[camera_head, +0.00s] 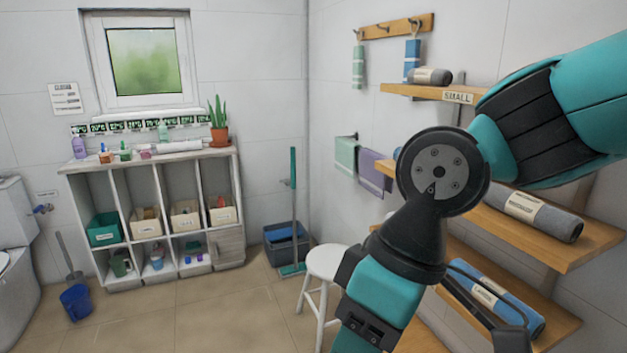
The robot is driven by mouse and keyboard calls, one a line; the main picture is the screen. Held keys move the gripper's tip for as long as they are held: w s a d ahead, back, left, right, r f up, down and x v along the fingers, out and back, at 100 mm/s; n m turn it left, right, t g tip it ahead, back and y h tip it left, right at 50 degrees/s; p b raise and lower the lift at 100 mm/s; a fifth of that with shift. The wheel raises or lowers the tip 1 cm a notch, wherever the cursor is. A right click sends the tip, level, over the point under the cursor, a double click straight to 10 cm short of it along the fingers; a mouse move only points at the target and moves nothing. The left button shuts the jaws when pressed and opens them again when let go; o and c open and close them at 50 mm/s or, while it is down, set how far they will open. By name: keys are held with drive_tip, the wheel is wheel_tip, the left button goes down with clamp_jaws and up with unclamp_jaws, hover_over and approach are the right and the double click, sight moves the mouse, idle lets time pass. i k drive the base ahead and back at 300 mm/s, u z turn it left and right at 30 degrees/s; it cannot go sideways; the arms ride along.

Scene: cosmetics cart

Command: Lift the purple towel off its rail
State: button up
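The purple towel (371,168) hangs on the right wall, draped from a dark rail (354,136). A pale green towel (346,156) hangs from the same rail, just left of it. The right edge of the purple towel is close to my arm's dark joint in the picture, and part of it may be hidden there. My arm, teal and black, comes in from the right and bends down past the lower edge. I cannot make out my gripper's fingertips in this view.
Wooden shelves (558,253) with rolled towels stand on the right, partly behind my arm. A white stool (325,261) stands below the rail. A broom (293,205) and a dark blue bin (283,241) stand in the corner.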

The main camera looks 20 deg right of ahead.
sight(374, 180)
drive_tip(key=u, duration=0.7)
drive_tip(key=i, duration=1.65)
drive_tip(key=z, duration=0.9)
drive_tip(key=i, duration=0.75)
drive_tip(key=z, duration=1.2)
drive_tip(key=i, duration=0.35)
drive_tip(key=z, duration=0.35)
